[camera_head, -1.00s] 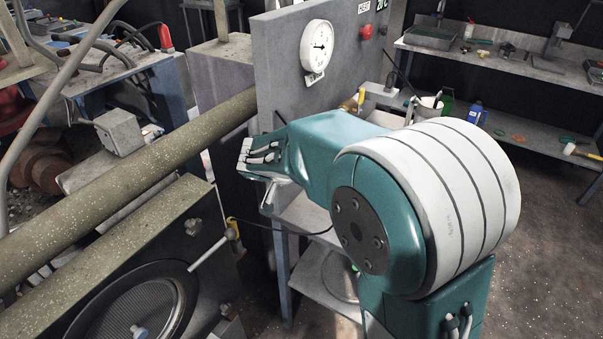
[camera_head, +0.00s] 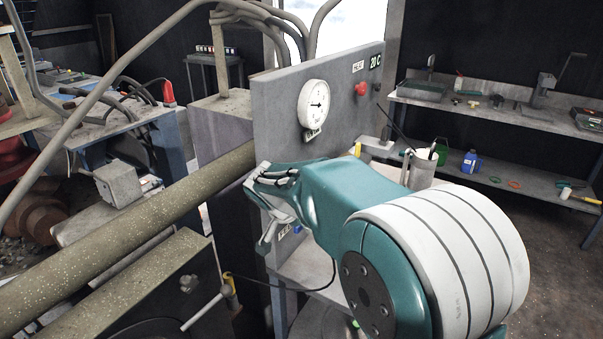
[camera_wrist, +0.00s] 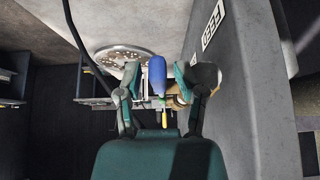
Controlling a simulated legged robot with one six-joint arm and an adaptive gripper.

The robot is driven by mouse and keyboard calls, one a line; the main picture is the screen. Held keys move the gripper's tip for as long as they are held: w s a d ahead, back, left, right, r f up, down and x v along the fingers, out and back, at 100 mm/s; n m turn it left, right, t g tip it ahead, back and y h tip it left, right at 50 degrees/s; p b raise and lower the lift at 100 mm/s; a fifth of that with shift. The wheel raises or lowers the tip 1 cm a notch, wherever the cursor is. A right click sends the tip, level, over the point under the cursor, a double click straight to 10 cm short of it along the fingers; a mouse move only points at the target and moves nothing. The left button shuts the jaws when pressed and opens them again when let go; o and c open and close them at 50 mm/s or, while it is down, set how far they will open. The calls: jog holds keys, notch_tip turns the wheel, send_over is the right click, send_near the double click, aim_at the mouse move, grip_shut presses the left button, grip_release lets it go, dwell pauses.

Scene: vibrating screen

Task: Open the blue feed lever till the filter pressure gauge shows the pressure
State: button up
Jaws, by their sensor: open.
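The blue lever (camera_wrist: 157,76) stands between the two spread fingers of my gripper (camera_wrist: 158,84) in the wrist view. The fingers are apart, with visible gaps on both sides of the lever. A brass-coloured fitting (camera_wrist: 203,79) shows behind the right finger. In the head view my gripper (camera_head: 264,207) is at the front of the grey panel (camera_head: 272,115), below the round white pressure gauge (camera_head: 314,103). The gauge has a dark needle, but its figures are too small to read. My arm hides part of the lower panel.
A "FEED" label (camera_wrist: 213,25) is on the panel beside the lever. A thick speckled pipe (camera_head: 130,228) runs in from the left, close to my gripper. A dark cable (camera_wrist: 88,50) hangs left of the fingers. A shelf (camera_head: 510,180) stands at the right.

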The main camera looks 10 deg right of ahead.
jog(key=shift+w+d+r+g+y, duration=0.1)
jog(key=shift+r+g+y, duration=0.3)
jog(key=shift+g+y, duration=0.2)
jog(key=shift+w+d+r+g+y, duration=0.1)
jog(key=shift+r+g+y, duration=0.25)
jog(key=shift+g+y, duration=0.25)
jog(key=shift+w+d+r+g+y, duration=0.15)
jog(key=shift+r+g+y, duration=0.2)
jog(key=shift+g+y, duration=0.2)
jog(key=shift+w+d+r+g+y, duration=0.15)
jog(key=shift+r+g+y, duration=0.15)
jog(key=shift+g+y, duration=0.25)
notch_tip(320, 180, up, 11)
jog(key=shift+a, duration=0.15)
jog(key=shift+s+f, duration=0.1)
jog(key=s+n+t, duration=0.3)
jog(key=s+n, duration=0.2)
jog(key=s, duration=1.1)
jog(key=s+f+n+t, duration=0.2)
jog(key=s+f+n, duration=0.2)
jog(key=s+f, duration=0.4)
jog(key=s+d, duration=0.1)
jog(key=s, duration=0.4)
jog(key=shift+s+f+t, duration=0.15)
jog(key=shift+f+t, duration=0.15)
jog(key=shift+f, duration=0.05)
